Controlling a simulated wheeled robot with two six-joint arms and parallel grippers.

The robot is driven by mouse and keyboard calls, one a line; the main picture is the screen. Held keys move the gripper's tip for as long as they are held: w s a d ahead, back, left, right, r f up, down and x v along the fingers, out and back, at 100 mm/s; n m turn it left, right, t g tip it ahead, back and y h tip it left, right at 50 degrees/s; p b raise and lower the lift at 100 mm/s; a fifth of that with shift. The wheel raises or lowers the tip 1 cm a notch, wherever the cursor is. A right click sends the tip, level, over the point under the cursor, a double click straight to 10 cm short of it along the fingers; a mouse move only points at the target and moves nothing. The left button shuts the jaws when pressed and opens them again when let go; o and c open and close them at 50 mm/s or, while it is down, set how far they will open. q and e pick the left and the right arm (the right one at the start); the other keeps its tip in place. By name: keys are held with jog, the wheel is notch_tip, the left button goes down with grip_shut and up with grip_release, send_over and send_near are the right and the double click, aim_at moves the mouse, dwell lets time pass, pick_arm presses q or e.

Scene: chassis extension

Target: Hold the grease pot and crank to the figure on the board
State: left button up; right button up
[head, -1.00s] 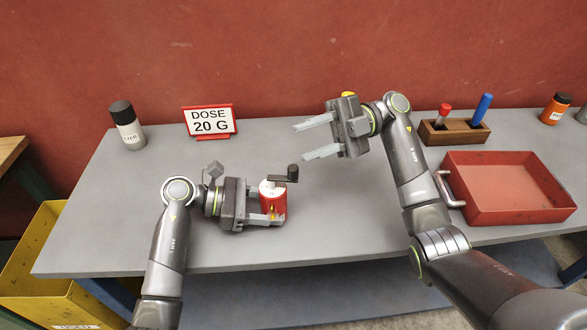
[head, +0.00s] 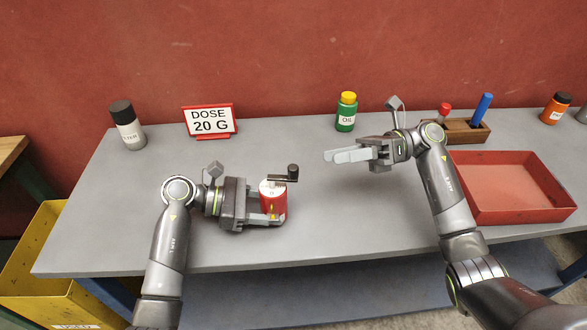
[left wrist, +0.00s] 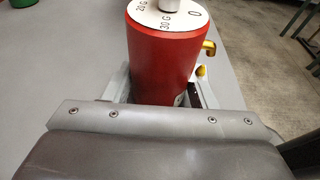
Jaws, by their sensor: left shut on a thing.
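The red grease pot (head: 272,203) stands upright at the front left of the bench. A dark crank (head: 288,177) with an upright black knob is on its top and points right. My left gripper (head: 268,218) is shut on the pot, a finger on each side. In the left wrist view the pot (left wrist: 165,65) has a white dial marked 0, 20 G and 30 G, and a brass spout (left wrist: 209,47). The board (head: 210,121) reads "DOSE 20 G". My right gripper (head: 345,156) is above the bench, right of and behind the pot, apart from it; its fingers overlap edge-on.
A green oil bottle (head: 346,115) with a yellow cap stands at the back. A dark-capped bottle (head: 128,128) is at the back left. A red tray (head: 515,213) and a wooden holder (head: 467,134) are on the right. The bench middle is clear.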

aim_at(298, 169)
jog(key=a+n, duration=0.2)
jog(key=a, duration=0.1)
jog(key=s+a+f+n+t, duration=0.1)
jog(key=a+n, duration=0.1)
jog(key=a, duration=0.1)
jog(key=a+f+n, duration=0.1)
jog(key=a+n, duration=0.1)
jog(key=a, duration=0.1)
jog(key=shift+s+a+t, duration=0.15)
jog(key=shift+a+t, duration=0.15)
dwell(0.5)
grip_shut()
